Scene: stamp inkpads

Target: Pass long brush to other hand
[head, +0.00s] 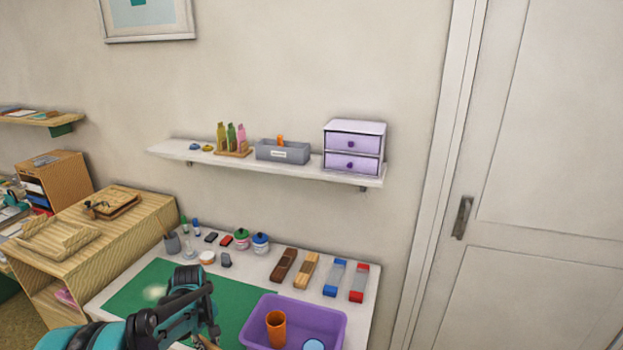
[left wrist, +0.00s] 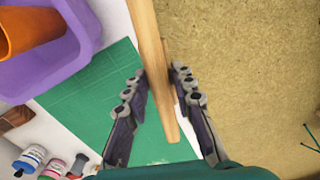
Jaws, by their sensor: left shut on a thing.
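The long brush (left wrist: 152,50) shows in the left wrist view as a long wooden handle running from the top edge down between my fingers. Its lower end is tapered, and its other end is cut off by the frame. My left gripper (left wrist: 159,73) is shut on this handle, with one finger on each side. In the head view my left arm reaches in from the bottom left over the green mat, and a small brown piece of the brush (head: 208,343) shows at the bottom edge. My right gripper is in neither view.
The green cutting mat (head: 133,287) lies on the white table. A purple bin (head: 335,320) with an orange cup (head: 276,328) stands right of my arm. Inkpads, bottles and stamps line the table's back. A wooden shelf unit (head: 142,238) stands at the left.

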